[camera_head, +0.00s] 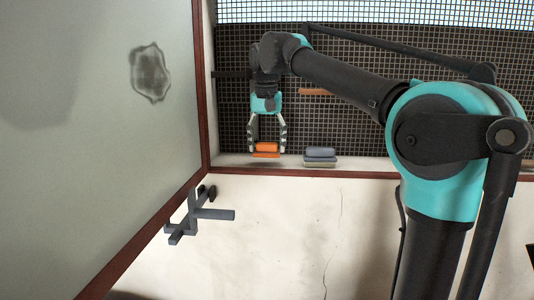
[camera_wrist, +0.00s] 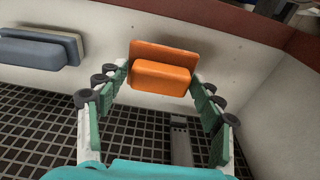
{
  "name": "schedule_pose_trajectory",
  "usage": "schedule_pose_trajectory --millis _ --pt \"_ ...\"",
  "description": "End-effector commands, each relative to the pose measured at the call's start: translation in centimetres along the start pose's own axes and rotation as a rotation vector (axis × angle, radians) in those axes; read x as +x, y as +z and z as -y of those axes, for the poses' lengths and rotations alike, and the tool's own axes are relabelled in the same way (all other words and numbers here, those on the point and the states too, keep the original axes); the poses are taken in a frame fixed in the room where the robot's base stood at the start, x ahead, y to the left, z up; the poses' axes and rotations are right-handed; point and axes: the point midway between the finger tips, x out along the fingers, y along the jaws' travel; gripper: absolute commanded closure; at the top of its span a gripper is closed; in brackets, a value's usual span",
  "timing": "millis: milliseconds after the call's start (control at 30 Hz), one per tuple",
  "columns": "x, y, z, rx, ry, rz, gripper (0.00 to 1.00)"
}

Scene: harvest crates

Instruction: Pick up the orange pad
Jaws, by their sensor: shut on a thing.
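The orange pad (camera_head: 267,147) is a small block with a wider flat plate, near the back edge of the light ledge in the head view. In the wrist view the orange pad (camera_wrist: 162,75) lies between the fingertips, its plate against the pale wall side. My gripper (camera_head: 268,149) points down with one finger on each side of the pad and is shut on it. In the wrist view my gripper (camera_wrist: 160,85) has green-padded fingers at the pad's left and right ends. Whether the pad touches the ledge is not clear.
A similar blue-grey pad (camera_head: 320,154) sits to the right on the ledge; it also shows in the wrist view (camera_wrist: 38,48). A grey cross-shaped fixture (camera_head: 195,215) is at lower left. A framed pale panel (camera_head: 100,180) stands at left.

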Motion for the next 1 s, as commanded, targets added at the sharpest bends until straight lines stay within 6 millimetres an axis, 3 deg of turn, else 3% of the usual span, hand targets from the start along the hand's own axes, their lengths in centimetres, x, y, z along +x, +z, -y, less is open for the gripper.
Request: schedule_pose_trajectory --millis 233,467,800,1000 --pt "-4.0 -0.1 0.0 -0.001 0.0 0.0 0.62" --pt "-4.3 4.5 0.1 -0.004 -0.001 0.0 0.62" --pt "-5.3 13.4 0.1 -0.006 -0.001 0.001 0.62" --pt "-5.8 17.1 0.0 -0.005 0.0 0.0 0.62"
